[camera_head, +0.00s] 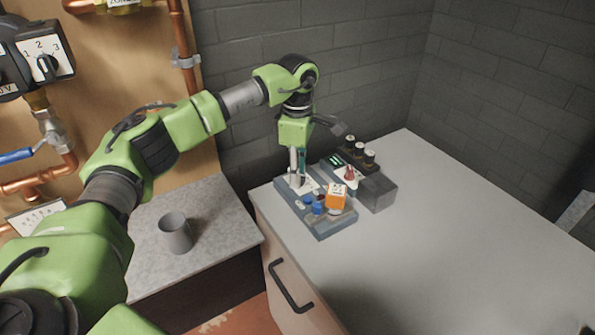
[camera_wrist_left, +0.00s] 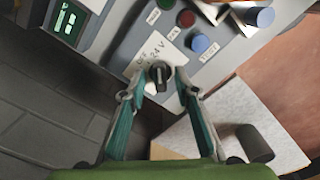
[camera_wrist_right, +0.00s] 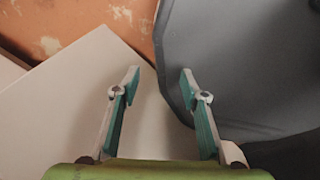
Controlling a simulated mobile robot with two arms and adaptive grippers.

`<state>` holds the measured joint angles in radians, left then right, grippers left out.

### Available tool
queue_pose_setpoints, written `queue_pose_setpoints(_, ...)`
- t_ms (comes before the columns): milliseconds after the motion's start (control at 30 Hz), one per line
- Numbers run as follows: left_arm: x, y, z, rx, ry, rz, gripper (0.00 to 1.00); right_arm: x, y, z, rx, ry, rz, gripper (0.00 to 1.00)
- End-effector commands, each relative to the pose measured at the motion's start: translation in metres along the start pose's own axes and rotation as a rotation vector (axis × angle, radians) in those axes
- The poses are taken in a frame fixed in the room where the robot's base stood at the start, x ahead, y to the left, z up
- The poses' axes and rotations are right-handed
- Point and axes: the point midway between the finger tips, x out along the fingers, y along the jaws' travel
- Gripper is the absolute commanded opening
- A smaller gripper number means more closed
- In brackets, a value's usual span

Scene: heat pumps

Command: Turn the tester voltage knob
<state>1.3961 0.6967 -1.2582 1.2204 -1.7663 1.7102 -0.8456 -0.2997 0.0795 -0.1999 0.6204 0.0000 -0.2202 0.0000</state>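The tester voltage knob (camera_wrist_left: 160,76) is small and black, beside a white label reading OFF and 24 V in the left wrist view. In the head view my left gripper (camera_head: 298,180) points down at the far left part of the blue-grey tester (camera_head: 318,229), and the arm hides the knob there. My right gripper (camera_wrist_right: 160,78) is open and empty in the right wrist view, with its fingers apart.
Blue buttons (camera_head: 318,208), an orange block (camera_head: 336,196) and a dark box (camera_head: 377,192) are at the tester. The white worktop (camera_head: 460,230) is clear to the right. Copper pipes line the left wall.

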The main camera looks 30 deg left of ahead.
Motion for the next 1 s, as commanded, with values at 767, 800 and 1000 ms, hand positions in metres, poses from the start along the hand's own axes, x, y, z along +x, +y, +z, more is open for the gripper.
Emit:
queue_pose_setpoints(767, -0.095, 0.001, 0.001, -0.001, -0.001, 0.003, 0.28, 0.000, 0.001, 0.001, 0.000, -0.001, 0.001, 0.40)
queue_pose_setpoints(800, -0.101, 0.001, 0.001, -0.001, -0.001, 0.002, 0.28, 0.000, 0.001, 0.001, 0.000, -0.001, 0.001, 0.40)
queue_pose_setpoints(1000, -0.118, 0.001, 0.001, -0.001, -0.001, 0.000, 0.28, 0.000, 0.000, 0.001, 0.000, -0.001, 0.000, 0.40)
